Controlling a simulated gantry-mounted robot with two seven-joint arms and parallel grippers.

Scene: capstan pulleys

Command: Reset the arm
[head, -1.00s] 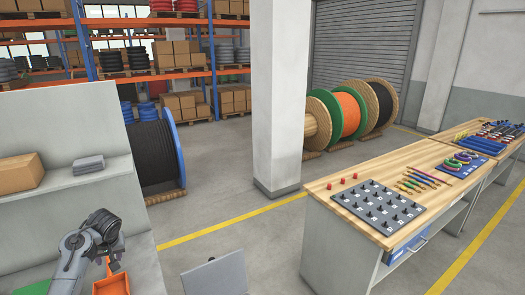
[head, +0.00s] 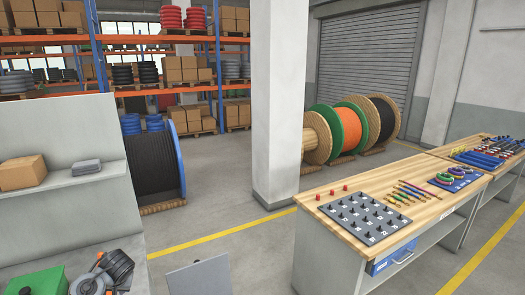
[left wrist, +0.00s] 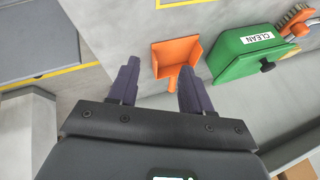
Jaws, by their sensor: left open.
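An orange scoop (left wrist: 174,62) lies just beyond the fingertips, partly behind the right finger. My right gripper is in neither view.
A green box labelled CLEAN (left wrist: 243,52) is right of the fingers, with a brush (left wrist: 296,20) beside it. A shelf holds a carton (head: 22,172). A wooden workbench (head: 310,200) with a grey peg board (head: 358,216) stands at right. Grey floor lies between.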

